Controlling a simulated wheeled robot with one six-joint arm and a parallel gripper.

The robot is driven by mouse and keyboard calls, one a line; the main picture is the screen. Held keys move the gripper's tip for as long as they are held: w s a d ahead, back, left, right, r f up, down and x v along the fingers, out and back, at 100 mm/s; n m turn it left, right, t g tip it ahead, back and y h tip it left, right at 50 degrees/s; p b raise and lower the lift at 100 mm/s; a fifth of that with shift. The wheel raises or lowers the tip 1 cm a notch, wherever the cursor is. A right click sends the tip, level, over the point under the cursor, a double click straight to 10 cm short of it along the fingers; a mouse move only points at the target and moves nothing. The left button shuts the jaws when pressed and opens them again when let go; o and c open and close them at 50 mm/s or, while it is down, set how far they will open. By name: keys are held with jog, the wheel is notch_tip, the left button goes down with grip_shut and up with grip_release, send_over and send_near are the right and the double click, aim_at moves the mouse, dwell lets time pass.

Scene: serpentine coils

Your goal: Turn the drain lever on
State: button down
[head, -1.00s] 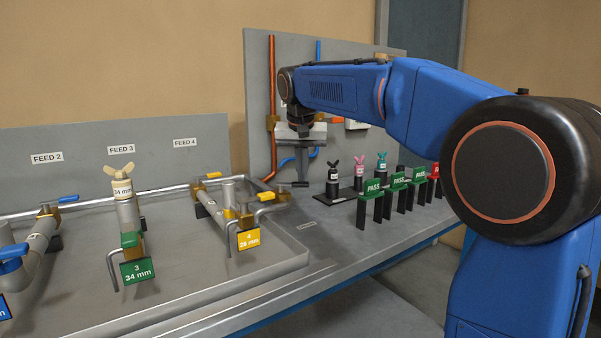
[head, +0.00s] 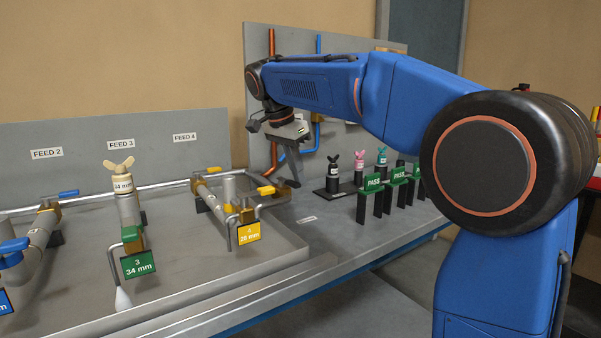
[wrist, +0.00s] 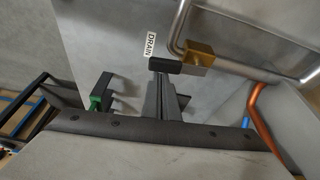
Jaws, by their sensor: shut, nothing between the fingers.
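The DRAIN label (wrist: 151,45) shows in the wrist view beside a brass valve block (wrist: 197,57) on a bent metal pipe. My gripper (wrist: 165,66) is shut and empty, its dark tips right beside the brass block. The drain lever cannot be told apart from my dark fingertips here, and I cannot tell whether they touch it.
A backboard (head: 258,130) with copper and blue pipes stands behind.

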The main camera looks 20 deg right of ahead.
jog(key=shift+s+a, duration=0.2)
dwell(0.6)
jog(key=shift+d, duration=0.1)
